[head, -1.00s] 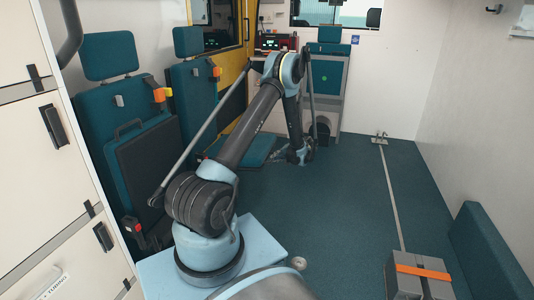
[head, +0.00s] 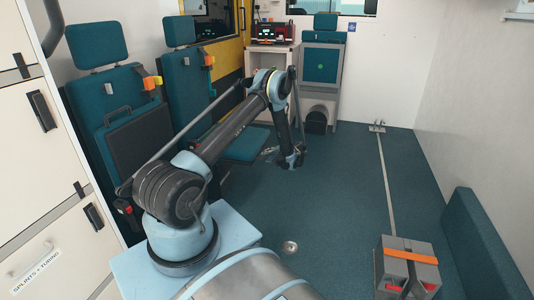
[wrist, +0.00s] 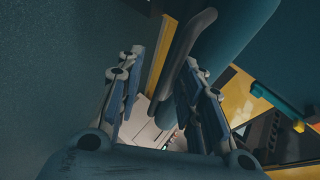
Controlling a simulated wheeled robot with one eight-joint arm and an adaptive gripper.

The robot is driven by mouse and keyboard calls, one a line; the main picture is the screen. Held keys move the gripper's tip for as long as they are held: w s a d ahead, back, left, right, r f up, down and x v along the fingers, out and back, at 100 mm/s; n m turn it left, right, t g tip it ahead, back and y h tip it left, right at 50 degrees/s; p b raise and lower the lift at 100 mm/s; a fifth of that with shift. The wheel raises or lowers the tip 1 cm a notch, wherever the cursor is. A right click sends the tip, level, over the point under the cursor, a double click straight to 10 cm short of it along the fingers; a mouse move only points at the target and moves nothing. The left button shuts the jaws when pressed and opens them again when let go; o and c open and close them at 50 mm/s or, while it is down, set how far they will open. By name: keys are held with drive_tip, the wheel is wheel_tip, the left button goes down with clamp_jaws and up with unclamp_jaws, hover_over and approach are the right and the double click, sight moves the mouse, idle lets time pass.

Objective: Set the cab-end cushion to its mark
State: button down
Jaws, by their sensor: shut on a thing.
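The cab-end cushion (head: 245,145) is the teal seat pad of the farther side seat. It is folded down and sticks out from its backrest (head: 190,95). My gripper (head: 290,159) is low at the cushion's aisle-side edge. In the wrist view my gripper's fingers (wrist: 160,95) are on either side of a dark grey bar (wrist: 190,45), which looks like the cushion's handle; they are shut on it. Teal padding (wrist: 232,40) lies beside the bar. The exact contact is in shadow. I cannot pick out the cushion's mark.
The nearer side seat (head: 140,135) has its pad folded up. A bulkhead seat (head: 321,68) with a green dot stands at the back. A grey box with an orange strap (head: 408,262) sits at right front, beside a teal bench (head: 480,240). The middle floor (head: 335,190) is clear.

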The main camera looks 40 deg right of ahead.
drive_tip(key=shift+w+a+f, duration=0.2)
drive_tip(key=shift+f, duration=0.5)
drive_tip(key=c, duration=1.7)
unclamp_jaws()
drive_tip(key=shift+d+f, duration=0.1)
drive_tip(key=shift+f, duration=0.05)
drive_tip(key=shift+o, duration=1.3)
drive_tip(key=shift+w+f+g, duration=0.3)
drive_tip(key=shift+w+f, duration=0.05)
drive_tip(key=shift+f, duration=0.15)
drive_tip(key=shift+s+d+r, duration=0.1)
drive_tip(key=shift+s+r, duration=0.15)
drive_tip(key=shift+r, duration=0.1)
drive_tip(key=shift+c, duration=1.1)
drive_tip(key=shift+s+d+r, duration=0.1)
drive_tip(key=shift+s+r, duration=0.05)
drive_tip(key=shift+s, duration=0.05)
drive_tip(key=shift+s+r, duration=0.1)
drive_tip(key=shift+s, duration=0.05)
drive_tip(key=v, duration=1.1)
